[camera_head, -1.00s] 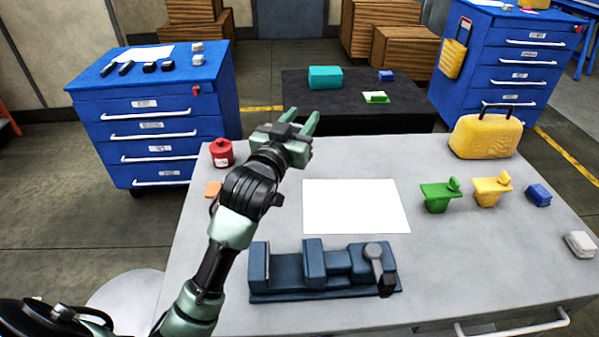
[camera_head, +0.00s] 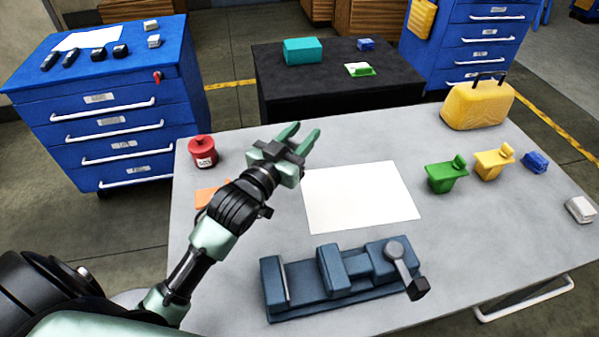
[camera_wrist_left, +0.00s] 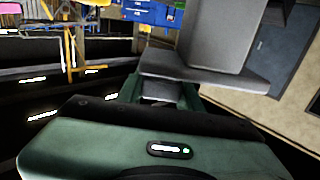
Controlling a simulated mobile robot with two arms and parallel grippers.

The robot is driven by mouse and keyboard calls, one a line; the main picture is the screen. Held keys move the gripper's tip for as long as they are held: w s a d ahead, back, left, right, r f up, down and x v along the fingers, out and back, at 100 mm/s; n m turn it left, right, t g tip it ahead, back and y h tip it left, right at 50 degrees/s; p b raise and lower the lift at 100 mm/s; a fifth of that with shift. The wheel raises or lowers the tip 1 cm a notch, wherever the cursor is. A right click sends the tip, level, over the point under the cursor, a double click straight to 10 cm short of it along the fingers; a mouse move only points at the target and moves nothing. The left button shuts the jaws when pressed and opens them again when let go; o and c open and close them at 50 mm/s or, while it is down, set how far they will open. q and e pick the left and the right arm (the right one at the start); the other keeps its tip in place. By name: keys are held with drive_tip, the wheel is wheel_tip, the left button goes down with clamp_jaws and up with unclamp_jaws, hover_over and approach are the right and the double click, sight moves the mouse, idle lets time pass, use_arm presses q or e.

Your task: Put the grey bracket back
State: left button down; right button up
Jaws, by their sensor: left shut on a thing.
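My left gripper (camera_head: 302,140) is above the table's far left part, between the red can and the white sheet, with its fingers pointing away to the upper right. It is shut on the grey bracket (camera_wrist_left: 205,65), which fills the upper middle of the left wrist view as a flat plate with an upright block. In the head view the bracket is hard to make out against the grey table (camera_head: 400,290). A green bracket (camera_head: 446,177) and a yellow bracket (camera_head: 492,163) stand on the table at the right. My right gripper is not in view.
A blue vise (camera_head: 340,280) is at the table's front, with a white sheet (camera_head: 360,197) behind it. A yellow case (camera_head: 478,106) stands far right. A black table (camera_head: 330,90) is beyond.

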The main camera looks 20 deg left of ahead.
use_arm(q)
wheel_tip(320, 180, down, 11)
idle(0.4)
drive_tip(key=shift+a+f+b, duration=0.1)
drive_tip(key=shift+f+b, duration=0.1)
drive_tip(key=shift+b, duration=0.1)
drive_tip(key=c, duration=0.9)
unclamp_jaws()
drive_tip(key=shift+f, duration=0.1)
drive_tip(key=shift+c, duration=0.2)
drive_tip(key=s+b, duration=0.1)
drive_tip(key=s, duration=0.6)
drive_tip(key=shift+s+a, duration=0.2)
drive_tip(key=shift+a, duration=0.25)
